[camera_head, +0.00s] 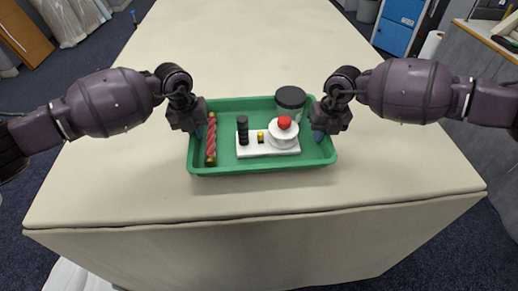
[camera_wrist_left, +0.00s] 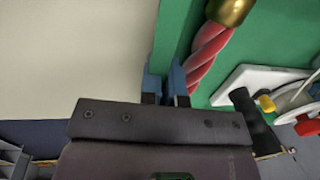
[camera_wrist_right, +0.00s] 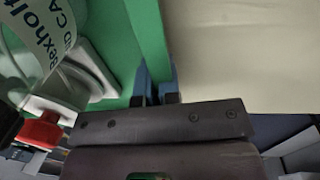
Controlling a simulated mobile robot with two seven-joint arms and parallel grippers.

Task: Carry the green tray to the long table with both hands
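The green tray (camera_head: 220,168) is over the near end of the long cloth table (camera_head: 250,45), level, and appears to rest on it. It holds a red twisted rod with gold ends (camera_head: 211,140), a white board (camera_head: 265,150) with a black piece and a red-topped white piece, and a black-lidded jar (camera_head: 290,103). My left gripper (camera_head: 211,131) has its blue fingers on either side of the tray's left wall, closed on it; these fingers show in the left wrist view (camera_wrist_left: 166,85). My right gripper (camera_head: 319,135) likewise pinches the right wall, as in the right wrist view (camera_wrist_right: 156,85).
The cloth tabletop is bare beyond the tray and on both sides. A blue cabinet (camera_head: 402,25) stands on the floor to the right, with a grey counter (camera_head: 485,90) nearer. A brown panel (camera_head: 24,33) is at the far left.

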